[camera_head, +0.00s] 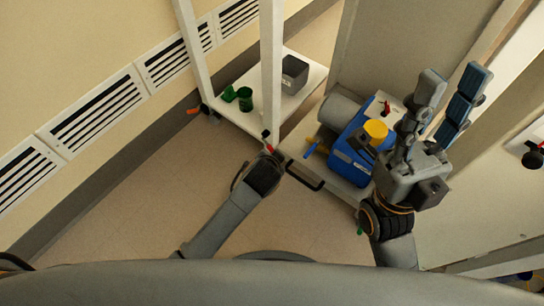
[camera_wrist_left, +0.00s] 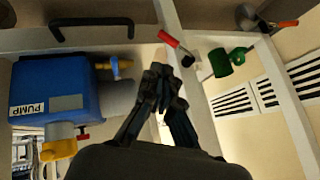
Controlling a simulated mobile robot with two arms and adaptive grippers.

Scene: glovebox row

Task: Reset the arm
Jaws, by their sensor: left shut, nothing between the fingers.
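My right gripper (camera_head: 452,85) is at the right of the head view, its two fingers apart and pointing up the picture, with nothing between them. My left arm reaches in from the lower left and ends in a dark wrist near the middle; its fingers cannot be made out in the head view. In the left wrist view my left gripper (camera_wrist_left: 160,76) is shut and empty, with its fingertips together. It appears between the blue pump (camera_wrist_left: 65,90) and a white frame post (camera_wrist_left: 198,95); no contact can be made out.
The blue pump (camera_head: 350,150) with a yellow cap (camera_head: 376,130) sits beside my right gripper. A white rack (camera_head: 270,60) holds a grey bin (camera_head: 294,74) and a green cup (camera_head: 245,99) on its low shelf. A black handle (camera_head: 303,178) is near my left wrist. Floor at lower left is clear.

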